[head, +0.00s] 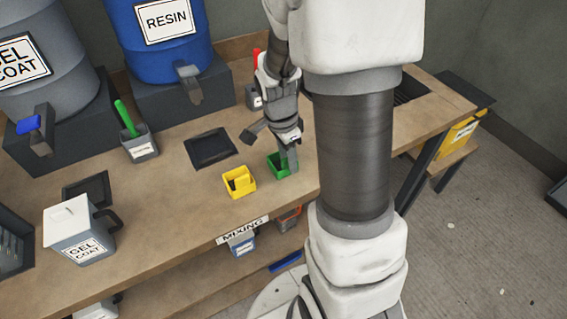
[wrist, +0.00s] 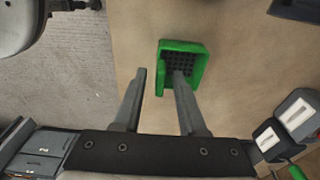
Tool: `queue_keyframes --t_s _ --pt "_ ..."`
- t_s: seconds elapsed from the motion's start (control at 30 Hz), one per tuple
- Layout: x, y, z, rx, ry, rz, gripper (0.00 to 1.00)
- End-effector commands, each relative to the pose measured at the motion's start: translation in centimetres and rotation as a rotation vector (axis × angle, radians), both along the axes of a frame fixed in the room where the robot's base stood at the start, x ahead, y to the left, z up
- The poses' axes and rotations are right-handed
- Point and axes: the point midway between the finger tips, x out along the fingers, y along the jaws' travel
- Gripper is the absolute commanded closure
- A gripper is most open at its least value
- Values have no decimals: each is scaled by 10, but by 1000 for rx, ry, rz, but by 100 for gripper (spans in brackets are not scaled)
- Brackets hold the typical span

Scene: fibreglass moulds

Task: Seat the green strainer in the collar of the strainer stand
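The green strainer (head: 274,166) stands on the bench near its front edge, under my gripper (head: 287,160). In the wrist view the strainer (wrist: 198,78) is a square green box with a dark mesh bottom. My gripper (wrist: 160,74) is open, with a clear gap between the fingers. One finger reaches over the strainer's inside and the other is outside its left wall, so that wall lies between them. I cannot tell whether either finger touches it. I cannot make out the strainer stand or its collar for sure.
A yellow box (head: 238,188) with something dark inside stands left of the strainer. A dark square pad (head: 210,148), a grey cup with a green handle (head: 140,149) and a gel coat jug (head: 80,235) are further left. Resin (head: 165,45) and gel coat (head: 45,75) drums stand behind.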

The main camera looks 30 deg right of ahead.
Motion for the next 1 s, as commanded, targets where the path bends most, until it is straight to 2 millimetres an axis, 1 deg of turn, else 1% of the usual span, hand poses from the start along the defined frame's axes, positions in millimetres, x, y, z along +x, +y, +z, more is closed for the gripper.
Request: queue_keyframes --t_s 0.03,0.2,0.73,0.87,0.97,1.0 --pt "0 0 0 0 0 0 70" --pt "0 0 0 0 0 0 100" --pt "0 0 3 0 -1 0 100" --pt "1 0 14 -1 -4 -1 100" --pt "1 0 30 -1 -6 0 100" --pt "1 0 39 -1 -6 0 100"
